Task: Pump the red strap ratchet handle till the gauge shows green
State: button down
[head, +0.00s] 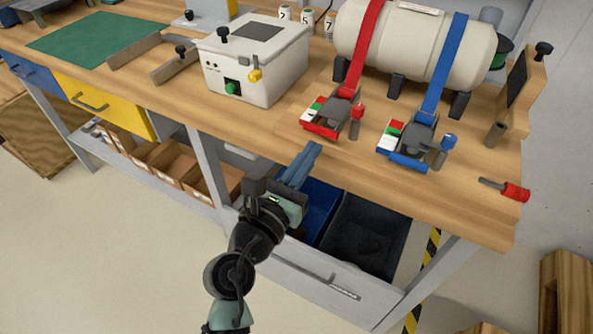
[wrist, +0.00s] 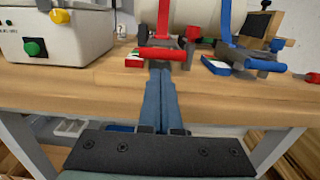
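The red strap (head: 366,45) runs over a cream tank and down to a red ratchet (head: 320,128) near the bench's front edge. Its gauge (head: 316,104) shows green, white and red patches; I cannot make out a pointer.
A blue strap (head: 447,60) and blue ratchet (head: 408,158) stand just right of the red one. A white box with a green button (head: 233,88) is to the left. A loose red-handled tool (head: 515,191) lies at the right. Dark bins (head: 362,240) are under the bench.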

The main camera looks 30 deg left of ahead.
jog(key=shift+w, duration=0.65)
jog(key=shift+r+p, duration=0.2)
jog(key=shift+p, duration=0.1)
jog(key=shift+r+p, duration=0.35)
jog(key=shift+p, duration=0.6)
jog(key=shift+s+g+p, duration=0.1)
jog(key=shift+g+p, duration=0.2)
jog(key=shift+p, duration=0.4)
